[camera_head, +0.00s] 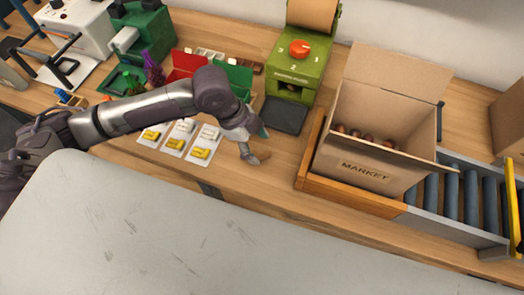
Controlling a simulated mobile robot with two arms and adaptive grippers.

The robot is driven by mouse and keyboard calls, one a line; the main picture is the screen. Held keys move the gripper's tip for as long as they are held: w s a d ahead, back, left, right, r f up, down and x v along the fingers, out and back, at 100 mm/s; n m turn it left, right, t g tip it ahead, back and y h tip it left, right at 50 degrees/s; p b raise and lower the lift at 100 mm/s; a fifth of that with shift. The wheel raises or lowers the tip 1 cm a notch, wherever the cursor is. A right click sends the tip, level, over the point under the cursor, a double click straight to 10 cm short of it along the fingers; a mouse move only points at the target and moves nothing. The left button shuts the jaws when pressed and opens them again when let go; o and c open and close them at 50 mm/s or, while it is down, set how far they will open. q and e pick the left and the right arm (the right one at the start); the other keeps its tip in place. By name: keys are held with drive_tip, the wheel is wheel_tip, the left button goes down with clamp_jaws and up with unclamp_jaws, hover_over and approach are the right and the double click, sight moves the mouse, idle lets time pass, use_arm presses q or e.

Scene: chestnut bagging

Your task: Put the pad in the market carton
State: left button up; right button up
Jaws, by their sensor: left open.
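The market carton (369,176) stands open at the right, its flaps up and several chestnuts inside. It sits in a wooden frame (350,200) with "MARKET" printed on its front. I cannot tell for sure which thing is the pad; a dark flat square (285,115) lies in front of the green machine. My left gripper (261,147) is open over the table, left of the carton and just below the dark square. A small brownish shape shows at its fingertips, and I cannot tell what it is. My right gripper is not in view.
The green machine (298,65) with an orange knob stands at the back. White cards (201,143) with yellow and white pieces lie left of my gripper. Red (187,65) and green bins stand behind my arm. A roller conveyor (470,200) runs right of the carton. The table's front middle is clear.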

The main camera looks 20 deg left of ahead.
sight(260, 150)
use_arm(q)
drive_tip(key=x, duration=0.3)
drive_tip(key=shift+f, duration=0.15)
drive_tip(key=shift+s, duration=0.1)
drive_tip(key=shift+c, duration=0.2)
drive_tip(key=c, duration=0.9)
